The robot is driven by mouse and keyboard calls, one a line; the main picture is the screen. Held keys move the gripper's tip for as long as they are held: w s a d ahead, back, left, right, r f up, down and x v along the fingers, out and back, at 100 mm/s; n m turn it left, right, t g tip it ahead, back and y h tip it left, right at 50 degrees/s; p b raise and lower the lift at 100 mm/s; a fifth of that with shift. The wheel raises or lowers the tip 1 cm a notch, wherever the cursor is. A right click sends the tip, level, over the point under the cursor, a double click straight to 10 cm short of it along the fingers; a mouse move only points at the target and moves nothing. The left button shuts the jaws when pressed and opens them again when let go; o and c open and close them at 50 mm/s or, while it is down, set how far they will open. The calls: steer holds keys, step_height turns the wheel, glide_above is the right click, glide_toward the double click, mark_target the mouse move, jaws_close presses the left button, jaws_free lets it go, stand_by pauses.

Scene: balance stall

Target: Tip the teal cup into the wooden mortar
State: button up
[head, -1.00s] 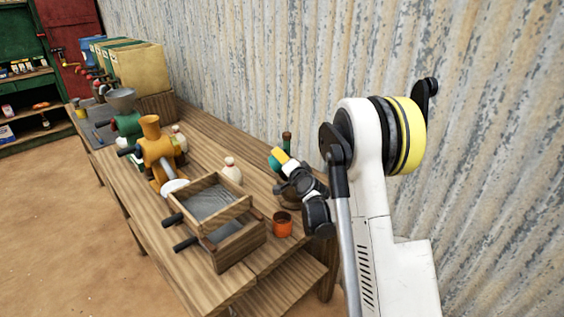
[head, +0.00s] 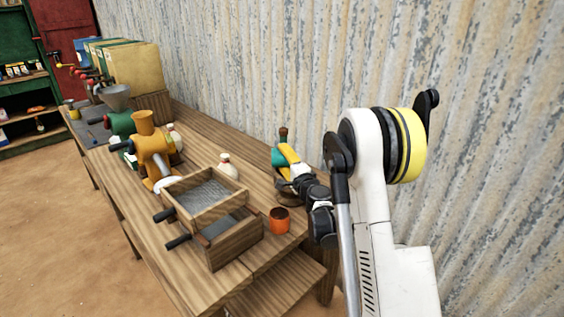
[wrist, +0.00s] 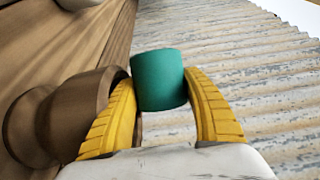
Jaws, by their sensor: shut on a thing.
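The teal cup (wrist: 159,80) is held between the two yellow fingers of my gripper (wrist: 158,88) in the wrist view. In the head view the cup (head: 278,157) shows small beside the yellow finger of my gripper (head: 287,155), above the back right of the bench. The cup seems tilted against the mortar's axis; its mouth and contents cannot be seen. The brown wooden mortar (wrist: 78,112) is just left of the fingers in the wrist view, partly covered by the left finger. In the head view the mortar (head: 287,199) is mostly hidden under my gripper.
An orange cup (head: 279,220) and a wooden sieve box (head: 222,243) stand in front of the mortar on the bench. A pale bottle (head: 228,165) and an orange grinder (head: 152,150) are farther left. The corrugated wall (head: 250,80) is close behind.

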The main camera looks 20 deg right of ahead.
steer(key=shift+s+d+m+t+b, duration=0.25)
steer(key=shift+m+t+b, duration=0.15)
steer(key=shift+m+b, duration=0.6)
steer(key=shift+s+d+r+m+t+h, duration=0.15)
steer(key=shift+d+r+m+t+h, duration=0.15)
steer(key=shift+m, duration=0.55)
steer(key=shift+s+d+r+m+t+h, duration=0.15)
steer(key=shift+d+m+t, duration=0.2)
steer(key=shift+m, duration=0.5)
steer(key=shift+r, duration=0.1)
